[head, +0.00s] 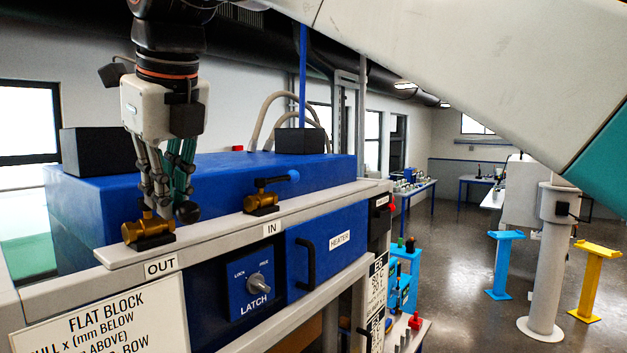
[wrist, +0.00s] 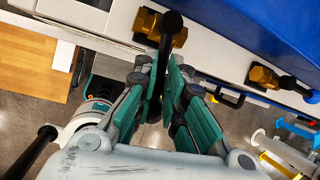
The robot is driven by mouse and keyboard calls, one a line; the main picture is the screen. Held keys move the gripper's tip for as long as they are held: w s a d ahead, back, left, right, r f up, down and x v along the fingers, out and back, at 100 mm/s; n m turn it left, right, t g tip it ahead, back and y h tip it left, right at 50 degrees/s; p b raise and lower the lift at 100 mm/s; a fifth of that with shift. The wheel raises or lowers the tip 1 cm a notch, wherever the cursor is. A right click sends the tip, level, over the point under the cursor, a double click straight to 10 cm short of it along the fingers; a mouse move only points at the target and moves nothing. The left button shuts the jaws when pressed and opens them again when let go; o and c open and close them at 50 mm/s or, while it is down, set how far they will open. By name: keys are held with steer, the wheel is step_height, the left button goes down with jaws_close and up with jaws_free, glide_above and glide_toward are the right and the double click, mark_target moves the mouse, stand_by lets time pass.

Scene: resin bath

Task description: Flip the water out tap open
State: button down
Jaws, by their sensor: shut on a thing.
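The water out tap (head: 148,232) is a brass valve on the grey ledge, above the OUT label (head: 161,267). My gripper (head: 168,205) points down at this tap, its fingers closed around the tap's dark lever. In the wrist view, the brass body of the out tap (wrist: 149,24) lies just beyond the fingertips (wrist: 160,68). Its black lever runs back from the body between the fingers, which hide part of it. The brass water in tap (head: 262,200) stands to the right, with its blue-tipped lever lying along the ledge to the right.
The blue bath top (head: 235,172) lies behind the taps. Below the ledge are the LATCH knob (head: 257,282) and the HEATER panel (head: 328,247) with a black handle. A sign (head: 105,325) hangs at lower left. Open floor lies to the right, with blue and yellow stands.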

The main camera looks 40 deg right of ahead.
steer(key=c, duration=1.7)
jaws_free()
steer(key=shift+o, duration=0.2)
steer(key=shift+r, duration=0.1)
steer(key=v, duration=1.1)
steer(key=shift+r, duration=0.45)
steer(key=shift+s, duration=0.1)
